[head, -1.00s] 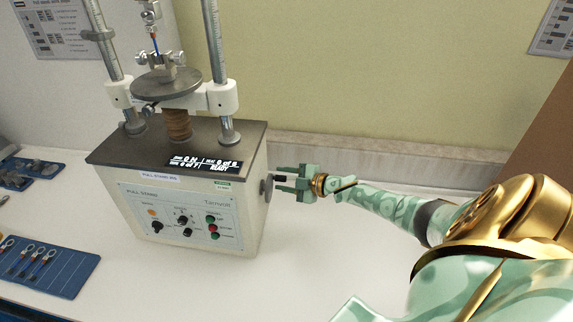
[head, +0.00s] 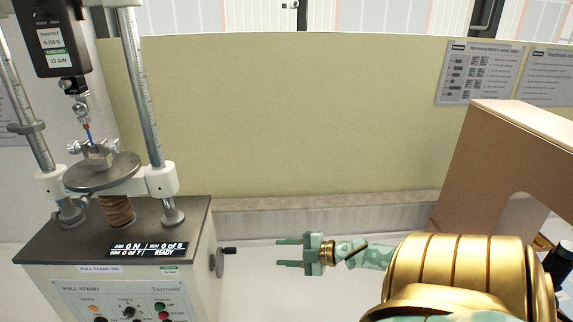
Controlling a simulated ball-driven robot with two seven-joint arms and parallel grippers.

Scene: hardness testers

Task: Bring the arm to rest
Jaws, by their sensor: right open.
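My right gripper (head: 290,252) is open and empty, its two fingers pointing left over the white bench. It stands a short way to the right of the pull stand's side crank (head: 225,254), with a clear gap between them. My right arm comes in from the lower right. The pull stand (head: 118,232) stands at the left, with a grey top plate, two upright columns, a round platform (head: 103,172) and a lit display reading READY. A thin blue-and-red piece (head: 88,133) shows above the clamp on the platform. My left gripper is not in view.
A black force gauge (head: 57,38) hangs at the top of the stand. A brown board structure (head: 500,165) with an arched opening stands at the right. A yellow-green panel (head: 300,120) closes off the back. The bench between stand and arm is clear.

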